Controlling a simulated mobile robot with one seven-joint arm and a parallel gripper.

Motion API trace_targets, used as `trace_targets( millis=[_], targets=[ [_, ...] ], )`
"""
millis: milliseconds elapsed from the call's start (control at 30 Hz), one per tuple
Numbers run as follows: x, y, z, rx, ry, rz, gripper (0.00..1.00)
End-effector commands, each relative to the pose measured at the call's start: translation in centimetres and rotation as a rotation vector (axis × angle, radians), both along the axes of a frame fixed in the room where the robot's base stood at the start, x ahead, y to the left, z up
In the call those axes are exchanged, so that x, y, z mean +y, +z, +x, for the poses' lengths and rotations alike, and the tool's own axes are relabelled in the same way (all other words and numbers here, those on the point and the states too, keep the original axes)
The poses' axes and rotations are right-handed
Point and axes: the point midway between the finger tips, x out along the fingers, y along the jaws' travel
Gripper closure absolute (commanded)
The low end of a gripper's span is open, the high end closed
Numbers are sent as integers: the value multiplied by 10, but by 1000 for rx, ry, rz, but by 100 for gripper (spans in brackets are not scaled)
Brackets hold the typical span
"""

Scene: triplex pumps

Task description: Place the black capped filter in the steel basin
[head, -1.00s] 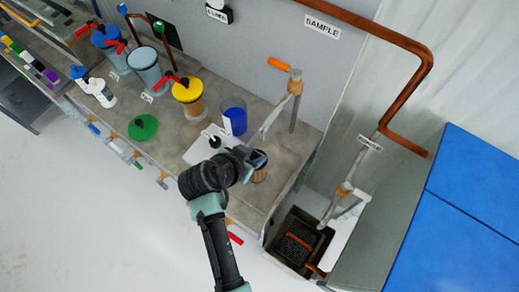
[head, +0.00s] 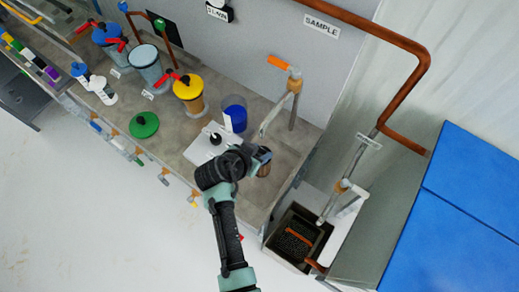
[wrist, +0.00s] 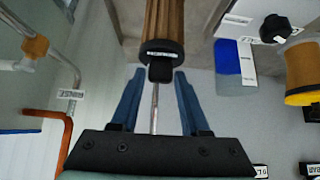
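The filter (head: 264,171) is a brown pleated cylinder on the bench, mostly hidden by my gripper in the head view. In the wrist view the filter (wrist: 163,22) shows its black end cap with a small black knob. My gripper (wrist: 159,72) is open, with a blue finger on each side of the knob and visible gaps to both. In the head view my gripper (head: 263,154) is right at the filter. The steel basin (head: 272,238) is to the lower right, sunk and dark inside, with a grating at its bottom.
A tap (head: 293,88) with an orange handle stands behind the filter. A second tap pipe (head: 343,186) rises over the basin. A white plate with a black knob (head: 214,140), a blue beaker (head: 235,110) and a yellow-lidded canister (head: 187,88) stand to the left.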

Motion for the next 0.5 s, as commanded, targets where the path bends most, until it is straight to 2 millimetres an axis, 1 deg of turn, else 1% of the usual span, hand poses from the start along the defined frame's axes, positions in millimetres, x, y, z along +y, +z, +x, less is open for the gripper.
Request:
trace_targets(
  millis=[33,100,367,500],
  targets=[
    [0,0,0,0,0,0,44],
    [0,0,0,0,0,0,33],
    [0,1,0,0,0,0,33],
    [2,5,-2,0,1,1,33]
  ],
)
